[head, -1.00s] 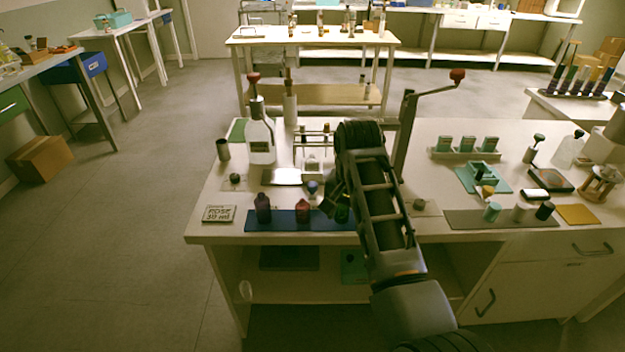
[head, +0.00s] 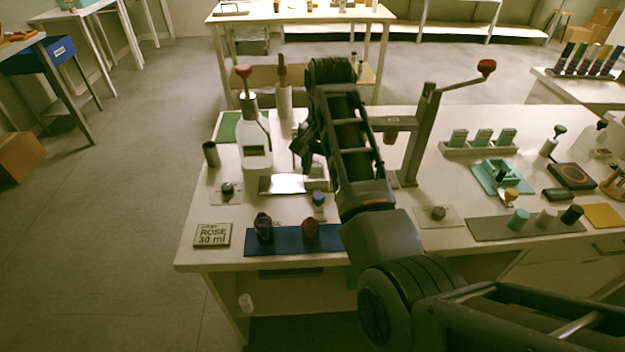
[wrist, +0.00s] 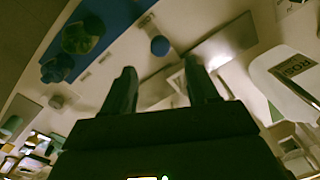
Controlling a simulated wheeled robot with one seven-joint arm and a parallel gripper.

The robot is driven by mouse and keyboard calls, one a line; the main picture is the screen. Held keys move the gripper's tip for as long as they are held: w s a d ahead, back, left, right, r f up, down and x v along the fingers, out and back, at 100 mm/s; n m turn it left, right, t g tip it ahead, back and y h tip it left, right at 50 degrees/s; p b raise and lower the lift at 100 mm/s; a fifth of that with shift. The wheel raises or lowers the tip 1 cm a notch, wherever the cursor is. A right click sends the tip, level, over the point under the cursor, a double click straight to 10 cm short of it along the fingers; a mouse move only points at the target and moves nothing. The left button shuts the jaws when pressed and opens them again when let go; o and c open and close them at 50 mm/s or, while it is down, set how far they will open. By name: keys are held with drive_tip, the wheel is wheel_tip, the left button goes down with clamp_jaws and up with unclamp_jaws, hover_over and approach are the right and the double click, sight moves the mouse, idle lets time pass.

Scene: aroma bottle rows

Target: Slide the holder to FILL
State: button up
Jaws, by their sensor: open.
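My gripper (head: 304,148) is high over the bench, partly hidden behind my own arm in the head view. In the wrist view its two fingers (wrist: 160,78) are apart with nothing between them. A small blue knob (head: 318,198) stands on the bench just behind the blue mat (head: 278,241); it also shows in the wrist view (wrist: 160,45), beyond the fingertips and apart from them. A shiny metal plate (head: 282,184) lies left of and behind the knob. I cannot make out the holder clearly, as my arm covers that area, and no FILL mark is legible.
A large white bottle (head: 255,145) with a red-topped pump stands left of my gripper. Dark bottles (head: 264,229) stand on the blue mat, beside a ROSE 30 ml card (head: 212,235). A press post with red-knobbed lever (head: 420,135) rises to the right.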

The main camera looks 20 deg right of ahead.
sight(319, 195)
drive_tip(key=shift+w+a+f, duration=0.1)
drive_tip(key=shift+f, duration=1.85)
drive_tip(key=shift+w+a+f, duration=0.1)
drive_tip(key=shift+f, duration=1.8)
drive_tip(key=shift+d, duration=0.1)
drive_tip(key=shift+c, duration=0.4)
clamp_jaws()
